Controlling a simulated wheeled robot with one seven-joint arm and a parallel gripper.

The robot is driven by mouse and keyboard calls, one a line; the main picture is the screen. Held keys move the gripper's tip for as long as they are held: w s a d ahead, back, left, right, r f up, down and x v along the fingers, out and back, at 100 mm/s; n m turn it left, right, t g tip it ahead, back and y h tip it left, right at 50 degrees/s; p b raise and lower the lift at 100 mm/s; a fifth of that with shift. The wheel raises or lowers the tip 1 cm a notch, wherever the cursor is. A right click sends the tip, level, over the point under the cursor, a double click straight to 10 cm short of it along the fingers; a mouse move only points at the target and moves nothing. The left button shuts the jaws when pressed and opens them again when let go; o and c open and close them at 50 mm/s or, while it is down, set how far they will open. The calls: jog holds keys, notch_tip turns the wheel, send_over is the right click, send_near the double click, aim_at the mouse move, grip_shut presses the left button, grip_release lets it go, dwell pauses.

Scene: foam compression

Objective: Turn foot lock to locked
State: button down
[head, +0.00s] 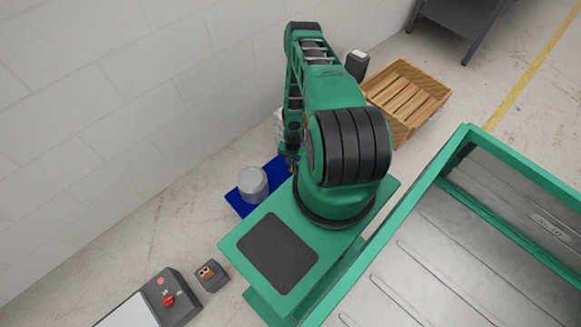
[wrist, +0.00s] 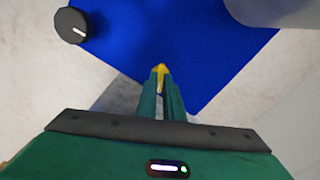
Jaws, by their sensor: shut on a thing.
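A small yellow piece (wrist: 160,69) shows between my fingertips in the wrist view, over a blue plate (wrist: 200,55). My gripper (wrist: 161,80) is shut on this yellow piece. It may be the foot lock's handle, but no label shows and most of it is hidden by the fingers. A black round knob (wrist: 72,27) with a white pointer line sits at the plate's left edge, apart from my gripper. In the head view, my gripper (head: 291,160) is small and partly hidden by my arm, at the right part of the blue plate (head: 238,202).
A grey cylinder (head: 253,184) stands on the plate, left of my gripper. A wall (head: 110,110) runs behind. A wooden crate (head: 405,95) and a dark canister (head: 357,64) are farther back. A control box (head: 178,290) and a small switch box (head: 210,275) are at lower left.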

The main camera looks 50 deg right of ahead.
jog(key=m, duration=0.5)
jog(key=shift+w+a, duration=0.15)
jog(key=shift+a, duration=0.05)
dwell(0.5)
jog(key=c, duration=1.9)
grip_release()
jog(key=shift+d, duration=0.1)
jog(key=shift+r, duration=0.2)
notch_tip(320, 180, up, 10)
jog(key=shift+r, duration=0.15)
